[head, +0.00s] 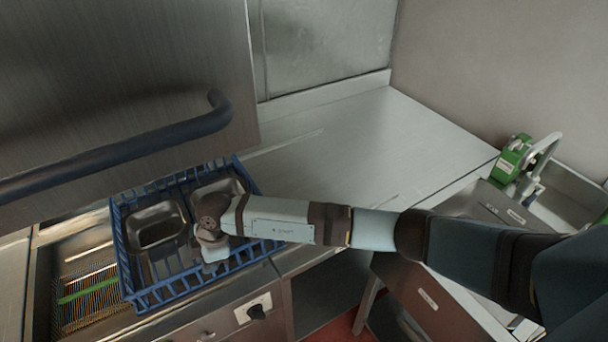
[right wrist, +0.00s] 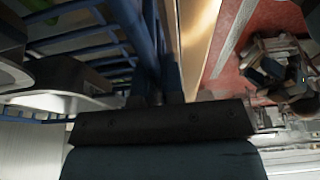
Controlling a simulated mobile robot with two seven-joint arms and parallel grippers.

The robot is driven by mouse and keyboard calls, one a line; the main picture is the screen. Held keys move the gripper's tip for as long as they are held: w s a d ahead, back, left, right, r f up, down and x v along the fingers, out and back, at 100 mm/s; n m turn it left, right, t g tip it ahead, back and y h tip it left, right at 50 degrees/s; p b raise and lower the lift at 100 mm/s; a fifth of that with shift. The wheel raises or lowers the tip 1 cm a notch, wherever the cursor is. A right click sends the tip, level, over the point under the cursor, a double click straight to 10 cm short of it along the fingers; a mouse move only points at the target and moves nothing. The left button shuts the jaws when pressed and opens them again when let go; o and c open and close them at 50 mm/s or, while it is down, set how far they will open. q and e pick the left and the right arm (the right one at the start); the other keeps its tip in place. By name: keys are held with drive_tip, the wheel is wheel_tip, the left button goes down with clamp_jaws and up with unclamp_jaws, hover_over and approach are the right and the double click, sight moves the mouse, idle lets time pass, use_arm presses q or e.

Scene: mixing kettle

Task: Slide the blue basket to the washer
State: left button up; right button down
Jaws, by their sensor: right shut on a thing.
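The blue basket (head: 128,262) lies at the lower left of the head view, below the raised steel washer hood (head: 120,80) with its dark bar handle. It holds steel pans (head: 157,228). My right arm reaches in from the right, and my right gripper (head: 214,258) is at the basket's near side. It is shut on the basket's near wall; the arm hides part of the basket. In the right wrist view, blue bars (right wrist: 100,42) run up beside the dark fingers (right wrist: 165,88). My left gripper is out of view.
A bare steel counter (head: 345,145) extends right of the basket. A slatted rack with a green strip (head: 85,289) shows left of it. A green device (head: 512,158) stands by the sink at the right.

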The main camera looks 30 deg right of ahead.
sight(140, 292)
drive_tip(key=a, duration=0.5)
drive_tip(key=a+b, duration=0.1)
drive_tip(key=a, duration=0.4)
drive_tip(key=s+a+b, duration=0.1)
drive_tip(key=a, duration=0.5)
drive_tip(key=shift+s+a+r, duration=0.1)
drive_tip(key=c, duration=1.2)
unclamp_jaws()
drive_tip(key=shift+o, duration=0.4)
drive_tip(key=shift+s+f, duration=0.15)
drive_tip(key=shift+f, duration=0.05)
drive_tip(key=o, duration=0.3)
drive_tip(key=shift+o, duration=0.7)
drive_tip(key=shift+r, duration=0.1)
